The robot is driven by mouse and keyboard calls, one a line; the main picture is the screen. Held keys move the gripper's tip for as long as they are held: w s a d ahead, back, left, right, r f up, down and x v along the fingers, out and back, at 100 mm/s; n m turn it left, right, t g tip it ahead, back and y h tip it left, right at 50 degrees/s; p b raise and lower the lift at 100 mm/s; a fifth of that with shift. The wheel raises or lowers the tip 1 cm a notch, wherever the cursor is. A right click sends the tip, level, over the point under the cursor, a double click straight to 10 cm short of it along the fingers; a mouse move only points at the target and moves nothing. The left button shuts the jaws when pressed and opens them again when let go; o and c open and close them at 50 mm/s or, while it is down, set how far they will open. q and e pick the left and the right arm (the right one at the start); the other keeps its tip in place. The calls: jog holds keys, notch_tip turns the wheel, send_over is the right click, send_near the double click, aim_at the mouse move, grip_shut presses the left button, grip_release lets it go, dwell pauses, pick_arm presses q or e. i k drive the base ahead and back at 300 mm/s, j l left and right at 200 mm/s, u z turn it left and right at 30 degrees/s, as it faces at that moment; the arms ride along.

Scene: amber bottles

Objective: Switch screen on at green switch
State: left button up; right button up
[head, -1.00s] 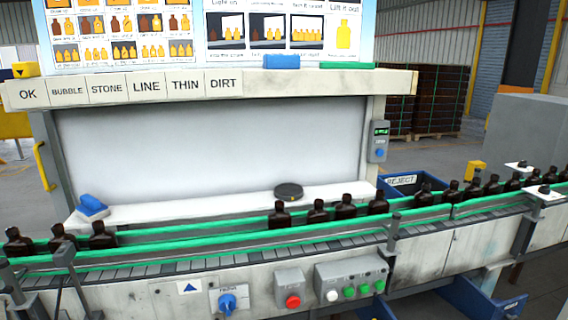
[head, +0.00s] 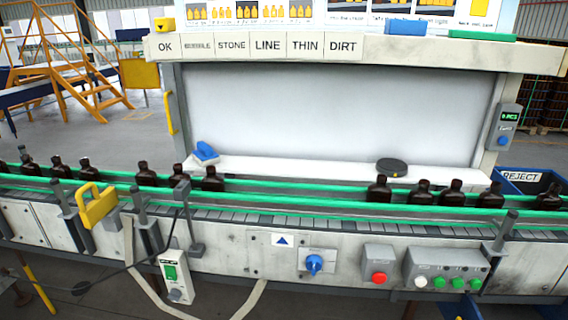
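The screen (head: 330,110) is a wide pale panel behind the conveyor, under a shelf with word labels. It looks evenly greyish white; I cannot tell whether it is lit. A small white switch box with a green switch (head: 170,272) hangs at the lower left in front of the conveyor, beside a pale strap. A row of green round buttons (head: 457,283) sits on a grey box at the lower right. Neither of my grippers is in view.
Dark amber bottles (head: 420,192) stand on the conveyor between green rails (head: 330,190). A yellow handle piece (head: 98,206) sticks up at the conveyor's front left. A red button (head: 379,278) and a blue knob (head: 314,264) are on the front. A black cable (head: 125,270) hangs at left.

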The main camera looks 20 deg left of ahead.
aim_at(170, 272)
jog(key=u, duration=1.4)
